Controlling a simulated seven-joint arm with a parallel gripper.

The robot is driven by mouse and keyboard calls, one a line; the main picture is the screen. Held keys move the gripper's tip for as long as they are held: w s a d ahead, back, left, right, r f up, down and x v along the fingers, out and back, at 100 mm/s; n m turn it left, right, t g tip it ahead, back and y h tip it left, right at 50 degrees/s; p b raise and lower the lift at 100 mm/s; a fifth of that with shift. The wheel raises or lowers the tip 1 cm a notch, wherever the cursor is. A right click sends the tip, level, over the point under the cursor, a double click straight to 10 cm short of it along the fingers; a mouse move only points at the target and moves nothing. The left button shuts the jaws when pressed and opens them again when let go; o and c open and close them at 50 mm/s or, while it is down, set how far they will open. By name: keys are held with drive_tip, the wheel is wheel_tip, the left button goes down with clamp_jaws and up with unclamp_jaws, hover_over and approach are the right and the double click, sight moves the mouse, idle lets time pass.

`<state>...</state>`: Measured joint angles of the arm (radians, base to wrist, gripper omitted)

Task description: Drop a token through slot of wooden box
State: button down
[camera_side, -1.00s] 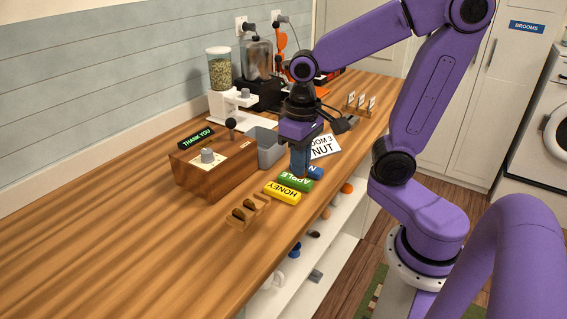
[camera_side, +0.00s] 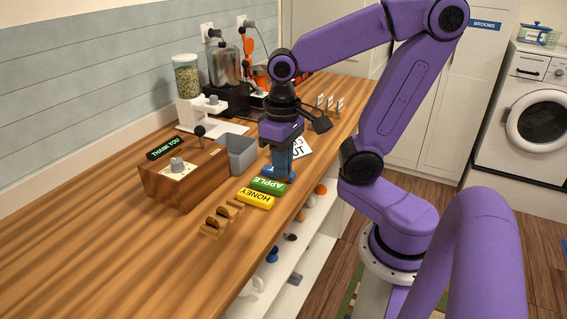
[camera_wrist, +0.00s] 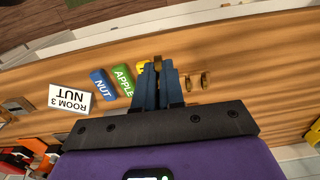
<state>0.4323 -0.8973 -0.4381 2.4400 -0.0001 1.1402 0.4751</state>
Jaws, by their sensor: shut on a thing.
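The wooden box (camera_side: 183,187) stands left of my gripper in the side view. A grey knob on a pale plate is on its top; I cannot make out the slot clearly. A small wooden rack (camera_side: 219,225) in front holds brown tokens (camera_side: 211,222), which also show in the wrist view (camera_wrist: 188,85). My gripper (camera_side: 283,178) points down over the blue block (camera_side: 289,177), right of the box. In the wrist view my gripper (camera_wrist: 158,62) is shut on a small brown token (camera_wrist: 158,63) between its fingertips, mostly hidden by the fingers.
Green APPLE (camera_side: 267,186) and yellow HONEY (camera_side: 255,198) blocks lie between gripper and rack. A grey bin (camera_side: 241,155) stands beside the box. A THANK YOU sign (camera_side: 165,148) and a black-knobbed lever (camera_side: 199,131) are at the box's back. The left counter is clear.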

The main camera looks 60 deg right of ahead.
drive_tip(key=w+a+r+m, duration=0.1)
drive_tip(key=w+r+m, duration=0.1)
drive_tip(key=w+m, duration=0.8)
drive_tip(key=w+a+r+m, duration=0.1)
drive_tip(key=w+r+m, duration=0.15)
drive_tip(key=w, duration=1.35)
drive_tip(key=w+d+f+m, duration=0.3)
drive_tip(key=w+f+m, duration=0.2)
drive_tip(key=w+f, duration=0.2)
drive_tip(key=shift+w+d, duration=0.35)
drive_tip(key=shift+d, duration=0.05)
drive_tip(key=shift+f, duration=1.2)
idle(0.3)
drive_tip(key=c, duration=0.7)
unclamp_jaws()
